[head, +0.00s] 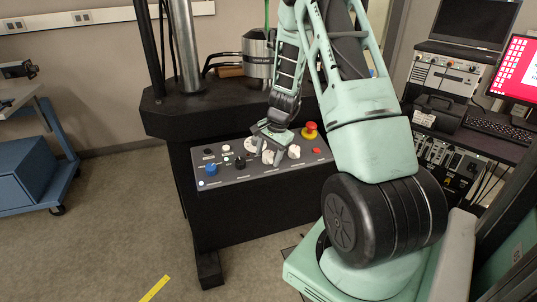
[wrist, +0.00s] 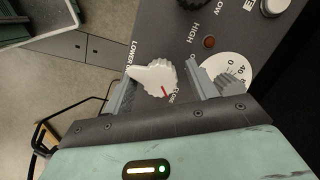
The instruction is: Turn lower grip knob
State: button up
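The lower grip knob is white with a ribbed edge and a red pointer line, and it shows clearly in the wrist view (wrist: 154,79). The printed words "LOWER" and "CLOSE" stand beside it, partly covered. The red line points toward "CLOSE". In the head view the knob (head: 268,157) sits on the front of the sloped panel, partly hidden by my gripper. My gripper (wrist: 160,90) is open, with one finger on each side of the knob. A gap shows at the right finger. I cannot tell whether the left finger touches.
A white dial (wrist: 228,72) with a grey knob lies just beyond the right finger. On the panel (head: 235,178) are a red emergency button (head: 309,131), another white knob (head: 294,152) and a blue knob (head: 211,169). A metal cylinder (head: 258,55) stands behind. Open floor lies in front.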

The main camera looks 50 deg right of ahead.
jog(key=p+v, duration=0.1)
jog(key=v, duration=1.6)
jog(key=shift+r, duration=0.15)
jog(key=shift+s, duration=0.1)
dwell(0.4)
jog(key=a+r+n+g+y+p, duration=0.2)
jog(key=a+n, duration=1)
jog(key=a, duration=1.9)
jog(key=s+a+n+h, duration=0.2)
jog(key=s+a+n, duration=1.1)
jog(key=s, duration=0.6)
jog(key=shift+a+r+p, duration=0.3)
jog(key=shift+a+r, duration=0.15)
jog(key=shift+a, duration=0.5)
